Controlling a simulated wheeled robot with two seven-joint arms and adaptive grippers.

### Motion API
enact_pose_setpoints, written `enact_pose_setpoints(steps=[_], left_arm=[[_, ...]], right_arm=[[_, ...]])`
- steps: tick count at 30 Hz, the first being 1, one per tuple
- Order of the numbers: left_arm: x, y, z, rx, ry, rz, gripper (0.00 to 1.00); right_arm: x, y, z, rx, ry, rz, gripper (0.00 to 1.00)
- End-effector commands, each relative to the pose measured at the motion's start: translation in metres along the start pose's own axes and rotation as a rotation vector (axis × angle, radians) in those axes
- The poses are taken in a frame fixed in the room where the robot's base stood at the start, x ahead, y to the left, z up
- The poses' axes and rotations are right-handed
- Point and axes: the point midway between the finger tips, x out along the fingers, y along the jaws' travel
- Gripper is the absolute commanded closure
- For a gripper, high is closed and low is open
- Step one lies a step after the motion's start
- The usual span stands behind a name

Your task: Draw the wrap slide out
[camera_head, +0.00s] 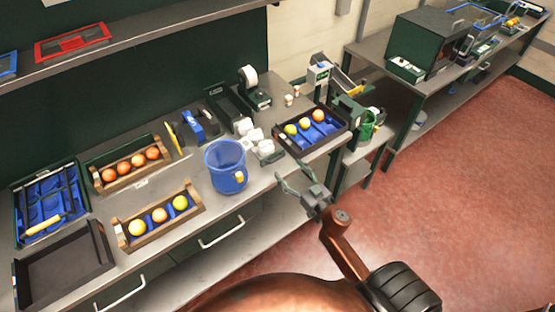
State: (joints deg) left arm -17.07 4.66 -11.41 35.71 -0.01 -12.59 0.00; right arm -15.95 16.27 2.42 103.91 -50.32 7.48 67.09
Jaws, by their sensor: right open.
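My right gripper (283,176) is open and empty, in front of the bench edge, right of the blue bucket and below the black tray. Its fingers point up and left. Two drawer fronts show under the bench, one with a pale bar handle (221,233) in the middle and one with a handle (121,294) at lower left. Both look shut. No readable label shows which part is the wrap slide. My left gripper is out of view.
The bench top holds a blue bucket (226,168), wooden crates of oranges (160,231) (130,180), an empty dark tray (64,268) and a black tray (312,151) with fruit in blue cups. A lower shelf (205,283) runs beneath. Red floor (455,190) at right is clear.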

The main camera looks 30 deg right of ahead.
Motion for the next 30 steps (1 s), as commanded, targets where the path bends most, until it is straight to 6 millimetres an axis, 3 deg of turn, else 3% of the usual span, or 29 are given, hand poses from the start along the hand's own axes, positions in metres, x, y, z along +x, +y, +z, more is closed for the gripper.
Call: enact_pose_setpoints(steps=[15, 28, 30], left_arm=[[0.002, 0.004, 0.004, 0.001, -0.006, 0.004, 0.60], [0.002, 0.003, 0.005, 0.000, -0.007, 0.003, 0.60], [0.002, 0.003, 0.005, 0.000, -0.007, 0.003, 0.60]], right_arm=[[0.068, -0.003, 0.000, 0.001, 0.003, -0.012, 0.31], [0.078, -0.003, 0.000, 0.002, 0.002, -0.011, 0.31], [0.078, -0.003, 0.000, 0.002, 0.002, -0.012, 0.36]])
